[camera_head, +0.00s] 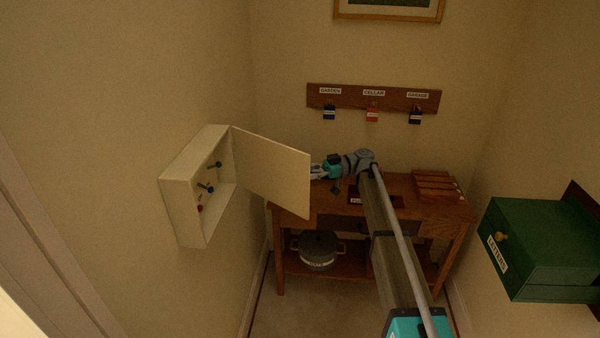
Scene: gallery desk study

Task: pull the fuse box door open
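The fuse box (200,190) is a cream-white box on the left wall. Its door (272,170) stands wide open, swung out to the right from the box. Inside the box are a few small coloured fuses or switches, one green (217,164), one blue (205,188) and one red (200,208). My gripper (317,172) is just right of the door's free edge, at the end of my arm. The door partly hides the fingertips, so I cannot tell whether they touch the door or are open or shut.
A wooden desk (430,212) stands at the back, with a slatted wooden rack (437,186) on it and a pot (318,250) on its lower shelf. A key board (345,98) hangs above. A green letter box (545,245) juts from the right wall.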

